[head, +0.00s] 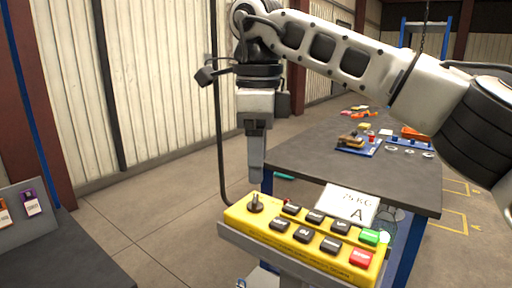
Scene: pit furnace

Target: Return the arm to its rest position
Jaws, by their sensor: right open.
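My right arm (345,58) comes in from the right edge and bends down at the wrist. My right gripper (257,178) points down, open and empty, just above the left end of a yellow control box (302,243). The box has a small lever or key switch (255,203), several black buttons, a green button (370,237) and a red button (361,257). Its fingers overlap in this view, so I cannot tell exactly how close the tips are to the switch. My left gripper is not in view.
A dark workbench (409,187) with tools and a blue tray (358,147) stands behind the box. A white sign reading 25 KG A (347,204) is behind the buttons. A dark surface (70,255) with tagged locks is at lower left. Open floor (160,205) lies between.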

